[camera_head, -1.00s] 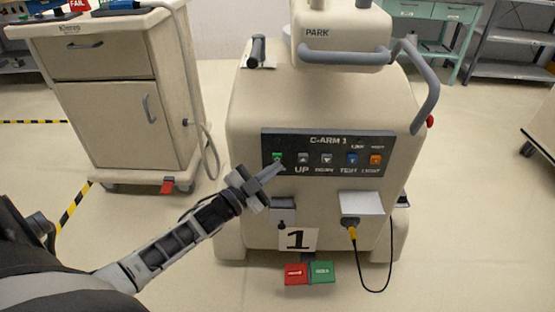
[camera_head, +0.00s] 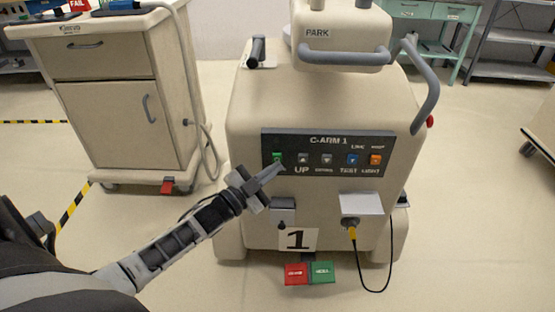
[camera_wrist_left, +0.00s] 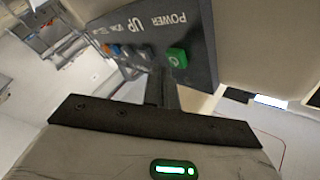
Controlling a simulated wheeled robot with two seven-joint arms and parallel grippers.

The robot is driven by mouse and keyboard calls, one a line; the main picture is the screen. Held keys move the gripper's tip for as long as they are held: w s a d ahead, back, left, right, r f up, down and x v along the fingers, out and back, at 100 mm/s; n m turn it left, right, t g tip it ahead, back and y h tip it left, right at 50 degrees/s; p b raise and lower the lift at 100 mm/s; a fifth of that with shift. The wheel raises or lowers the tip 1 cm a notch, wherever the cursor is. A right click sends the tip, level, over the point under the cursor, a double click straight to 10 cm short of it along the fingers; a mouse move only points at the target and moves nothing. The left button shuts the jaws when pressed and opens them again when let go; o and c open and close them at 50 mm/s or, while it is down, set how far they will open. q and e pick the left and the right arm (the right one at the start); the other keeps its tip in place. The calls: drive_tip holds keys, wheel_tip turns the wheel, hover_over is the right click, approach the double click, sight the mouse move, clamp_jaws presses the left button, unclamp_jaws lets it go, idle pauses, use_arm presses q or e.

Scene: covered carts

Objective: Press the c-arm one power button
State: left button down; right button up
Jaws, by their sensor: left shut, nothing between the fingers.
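The C-ARM 1 unit (camera_head: 250,105) is a beige cabinet with a dark control panel (camera_head: 320,142) on its front. The green power button (camera_head: 277,157) is at the panel's left end. In the left wrist view the green button (camera_wrist_left: 177,57) sits beside the word POWER. My left gripper (camera_head: 280,168) is shut and empty, its fingertips just below the green button in the head view. In the left wrist view its fingers (camera_wrist_left: 160,85) point at the panel near the button. I cannot tell whether they touch it. My right gripper is not in view.
Grey, blue and orange buttons (camera_head: 375,160) line the panel to the right. A grey handle bar (camera_head: 345,56) and a curved rail stick out above. A beige drawer cart (camera_head: 110,100) stands at left. Red and green pedals (camera_head: 321,272) lie below. Floor between the carts is clear.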

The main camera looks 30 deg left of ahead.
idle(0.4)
use_arm(q)
drive_tip(key=shift+w+a, duration=0.25)
drive_tip(key=shift+w, duration=0.15)
drive_tip(key=shift+w+a+b, duration=0.15)
drive_tip(key=shift+w+b, duration=0.05)
drive_tip(key=shift+b, duration=0.1)
idle(0.3)
drive_tip(key=shift+s+d+p, duration=0.35)
drive_tip(key=shift+s+p, duration=0.15)
drive_tip(key=shift+s, duration=0.1)
drive_tip(key=s+d+p, duration=0.3)
drive_tip(key=s, duration=0.2)
idle(0.5)
